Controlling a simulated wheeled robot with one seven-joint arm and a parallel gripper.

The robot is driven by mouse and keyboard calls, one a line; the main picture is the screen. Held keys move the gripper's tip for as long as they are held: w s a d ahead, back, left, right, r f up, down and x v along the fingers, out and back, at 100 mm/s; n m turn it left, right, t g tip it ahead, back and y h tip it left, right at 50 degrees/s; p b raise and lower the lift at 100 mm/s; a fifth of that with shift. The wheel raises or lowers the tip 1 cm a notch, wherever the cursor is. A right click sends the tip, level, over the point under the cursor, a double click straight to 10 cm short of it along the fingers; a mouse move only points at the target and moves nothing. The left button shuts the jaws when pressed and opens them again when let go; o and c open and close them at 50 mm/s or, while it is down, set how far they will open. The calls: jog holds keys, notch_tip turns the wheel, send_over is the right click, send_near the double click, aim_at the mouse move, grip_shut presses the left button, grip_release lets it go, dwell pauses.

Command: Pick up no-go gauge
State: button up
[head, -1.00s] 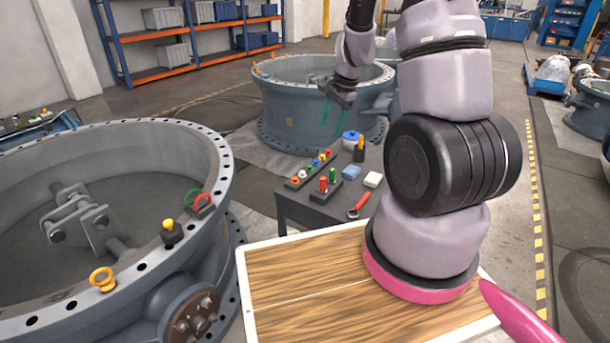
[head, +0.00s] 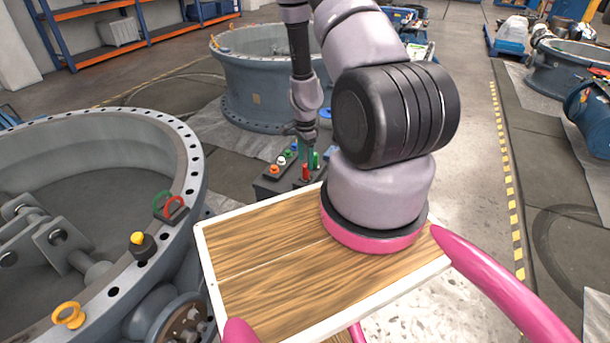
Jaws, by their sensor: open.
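A dark block on the side table holds a red-topped plug (head: 305,172) and a green-topped plug (head: 317,160). The red one is probably the no-go gauge, but no marking is readable. My gripper (head: 309,156), with teal fingers pointing down, is open right at these plugs. It hides part of them, and I cannot tell whether a finger touches either plug or whether one stands between the fingers.
The side table (head: 268,190) also bears a rack of coloured pieces (head: 282,160). My arm hides its right part. Another valve body (head: 255,90) stands behind.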

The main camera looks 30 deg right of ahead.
aim_at(306, 170)
notch_tip(306, 170, down, 5)
jog(key=shift+s+f, duration=0.1)
jog(key=shift+s, duration=0.05)
jog(key=shift+c, duration=0.4)
grip_shut()
